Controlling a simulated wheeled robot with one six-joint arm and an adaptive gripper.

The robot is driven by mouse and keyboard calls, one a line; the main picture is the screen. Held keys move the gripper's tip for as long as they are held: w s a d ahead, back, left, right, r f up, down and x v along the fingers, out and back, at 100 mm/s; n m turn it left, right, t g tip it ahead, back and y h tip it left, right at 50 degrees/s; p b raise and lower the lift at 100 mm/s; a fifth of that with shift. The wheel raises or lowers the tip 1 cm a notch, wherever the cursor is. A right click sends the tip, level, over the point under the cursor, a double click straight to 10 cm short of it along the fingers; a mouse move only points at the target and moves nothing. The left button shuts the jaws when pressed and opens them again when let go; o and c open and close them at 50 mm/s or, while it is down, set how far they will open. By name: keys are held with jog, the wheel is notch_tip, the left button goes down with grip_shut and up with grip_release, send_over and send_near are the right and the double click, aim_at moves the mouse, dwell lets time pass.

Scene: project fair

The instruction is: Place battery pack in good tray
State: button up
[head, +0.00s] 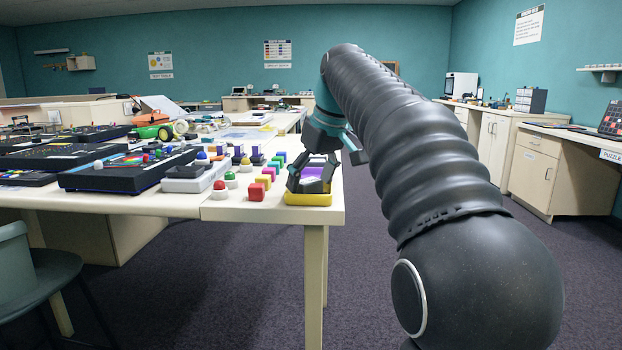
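A yellow tray (308,199) sits at the near right corner of the table in the head view. My gripper (311,181) points down over this tray, with its dark fingers low at the tray's rim. A purple and grey piece (312,173) shows between the fingers; it may be the battery pack, but the fingers hide much of it. I cannot tell whether the fingers press on it or stand apart from it. The tray's inside is mostly hidden by the gripper, and no label marking it as the good tray is readable.
Several coloured blocks and buttons (257,191) stand just left of the tray. A black control panel (122,172) and a grey box (195,179) lie farther left. The table edge is close on the right, with open carpet beyond. A chair (40,285) stands at lower left.

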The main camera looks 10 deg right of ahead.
jog(key=p+v, duration=0.2)
jog(key=v, duration=1)
jog(key=shift+r, duration=0.15)
jog(key=s+a+f+m+h, duration=0.1)
jog(key=s+f+m, duration=0.1)
jog(key=s+f, duration=1.1)
jog(key=s+a+f+m+t+h, duration=0.1)
jog(key=s+f+m, duration=0.2)
jog(key=s+f, duration=1)
notch_tip(320, 180, down, 7)
jog(key=shift+f+t, duration=0.25)
jog(key=shift+t, duration=0.05)
jog(key=shift+a, duration=0.1)
